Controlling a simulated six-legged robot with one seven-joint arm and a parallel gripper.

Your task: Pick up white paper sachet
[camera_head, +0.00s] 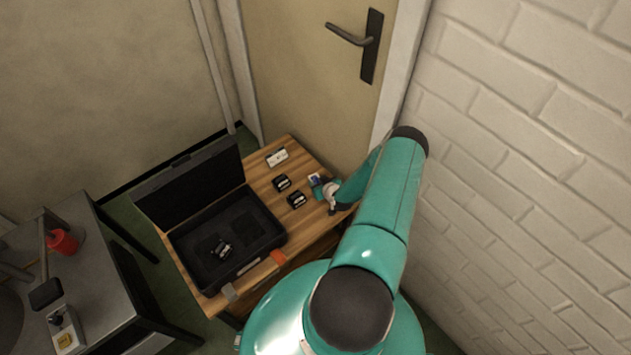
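A flat white item with dark marks (277,157), which may be the white paper sachet, lies on the wooden table (262,181) near its back edge. A smaller white and blue item (314,178) lies at the table's right side, right beside my gripper (323,190). I cannot tell for certain which of the two is the sachet. My gripper is low over the right part of the table, partly hidden by my teal arm. Its fingers are too small to tell whether they are open or shut, or touching the white and blue item.
Two small black items (282,183) (297,200) lie left of my gripper. An open black case (259,254) with a black object (221,249) inside fills the table's left. A door (300,70) and a white brick wall (540,180) stand close behind and right. A grey bench with a red cup (62,242) is at left.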

